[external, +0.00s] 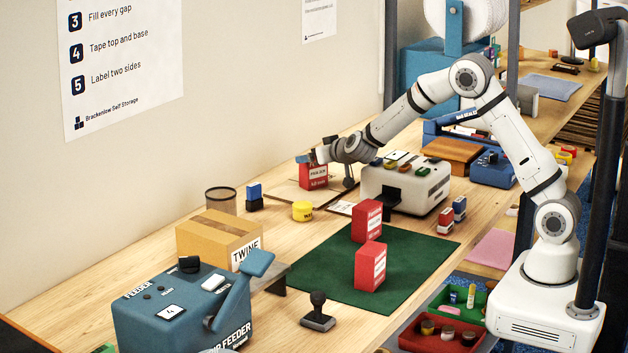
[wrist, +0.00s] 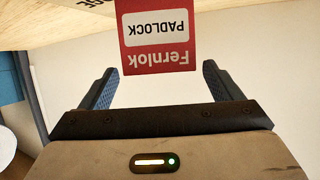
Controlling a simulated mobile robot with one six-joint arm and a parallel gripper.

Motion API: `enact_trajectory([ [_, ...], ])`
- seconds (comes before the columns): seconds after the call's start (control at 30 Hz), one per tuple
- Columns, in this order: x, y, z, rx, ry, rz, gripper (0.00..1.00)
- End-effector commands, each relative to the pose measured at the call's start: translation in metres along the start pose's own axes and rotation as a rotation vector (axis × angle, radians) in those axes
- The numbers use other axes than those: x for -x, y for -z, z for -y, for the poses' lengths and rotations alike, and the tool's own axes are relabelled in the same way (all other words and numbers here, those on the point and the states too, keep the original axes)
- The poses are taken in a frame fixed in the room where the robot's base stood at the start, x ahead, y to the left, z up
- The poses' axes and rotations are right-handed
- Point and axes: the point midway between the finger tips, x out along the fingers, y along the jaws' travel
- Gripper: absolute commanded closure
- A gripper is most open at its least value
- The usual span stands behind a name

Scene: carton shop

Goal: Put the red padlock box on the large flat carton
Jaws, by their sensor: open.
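The red padlock box (external: 313,177), labelled Fernlok PADLOCK, stands upright on what looks like the large flat carton (external: 283,192), a thin tan sheet at the back of the bench. In the wrist view the box (wrist: 160,60) appears upside down, in front of and between the finger tips. My gripper (wrist: 160,85) is open, with clear gaps on both sides of the box. In the external view my gripper (external: 318,155) is at the box's upper part, and the wrist partly hides the carton.
Two more red boxes, a rear one (external: 367,218) and a front one (external: 370,267), stand on a green mat (external: 310,268). A cream machine (external: 400,183) is close to the right of my gripper.

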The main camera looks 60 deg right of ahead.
Motion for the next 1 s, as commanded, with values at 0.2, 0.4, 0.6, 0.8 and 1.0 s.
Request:
enact_trajectory([
  [0.2,0.049,0.0,0.001,0.0,0.002,-0.001,0.15],
  [0.4,0.082,0.001,0.001,0.0,0.002,0.0,0.15],
  [0.6,0.095,0.0,0.0,0.001,0.001,0.0,0.15],
  [0.8,0.112,0.006,0.004,-0.004,0.071,0.027,0.15],
  [1.0,0.19,0.003,0.009,0.025,0.314,0.196,0.15],
])
